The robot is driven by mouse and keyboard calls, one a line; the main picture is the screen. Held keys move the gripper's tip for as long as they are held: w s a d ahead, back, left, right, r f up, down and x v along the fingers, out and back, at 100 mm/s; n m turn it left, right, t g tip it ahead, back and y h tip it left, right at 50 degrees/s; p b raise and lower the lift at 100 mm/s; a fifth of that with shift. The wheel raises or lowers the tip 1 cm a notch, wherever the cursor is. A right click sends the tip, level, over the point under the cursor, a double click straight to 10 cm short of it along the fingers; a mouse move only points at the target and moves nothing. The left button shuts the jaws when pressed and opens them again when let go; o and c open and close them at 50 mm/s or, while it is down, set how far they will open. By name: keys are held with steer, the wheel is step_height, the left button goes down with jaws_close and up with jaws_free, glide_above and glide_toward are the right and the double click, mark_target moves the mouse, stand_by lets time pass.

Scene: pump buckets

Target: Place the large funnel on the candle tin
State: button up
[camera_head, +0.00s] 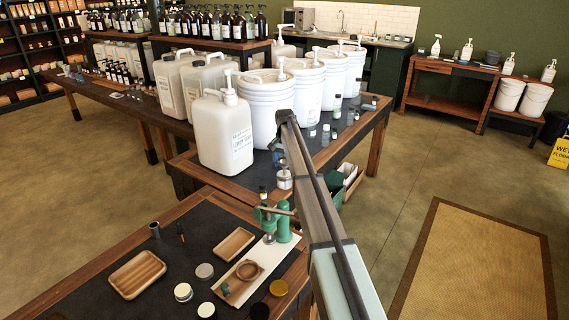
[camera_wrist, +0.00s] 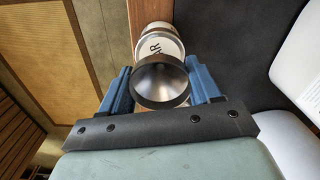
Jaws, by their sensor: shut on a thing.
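In the wrist view the large funnel (camera_wrist: 161,82) is a metal cone with a dark rim, its wide mouth facing the camera. My gripper (camera_wrist: 159,74) has its blue fingers on both sides of the funnel and is shut on it. A pale round tin (camera_wrist: 158,40) with dark letters on it shows just beyond the funnel, and the funnel hides its near edge. I cannot tell whether funnel and tin touch. In the head view a small silver and white tin (camera_head: 284,182) stands near the table's wooden edge, beside my arm.
A white jug (camera_head: 222,135) and several large white pump buckets (camera_head: 265,105) stand close by on the dark-topped table. The nearer table holds a green press (camera_head: 280,222), wooden trays (camera_head: 138,274) and small jars. Open floor lies to the right.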

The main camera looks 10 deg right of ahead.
mark_target(284, 160)
steer(key=shift+f, duration=0.1)
steer(key=o, duration=1.1)
steer(key=shift+o, duration=0.2)
step_height(284, 160, up, 12)
